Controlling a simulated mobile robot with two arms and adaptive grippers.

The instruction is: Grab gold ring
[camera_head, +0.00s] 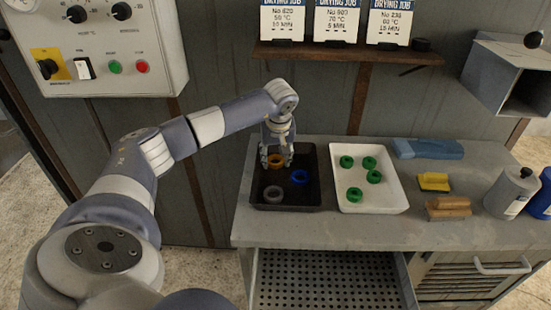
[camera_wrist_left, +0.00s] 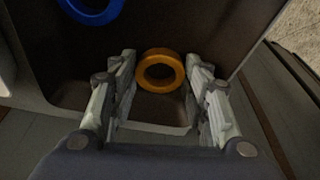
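The gold ring (camera_head: 276,160) lies in the black tray (camera_head: 286,206), near its back left part. In the left wrist view the gold ring (camera_wrist_left: 161,72) shows between the two fingers, with a gap to each side. My left gripper (camera_head: 276,160) reaches down over the tray from the back. In the left wrist view the left gripper (camera_wrist_left: 165,82) is open, its fingers on either side of the ring. I cannot tell how far the fingertips are above the tray floor. My right gripper is not in view.

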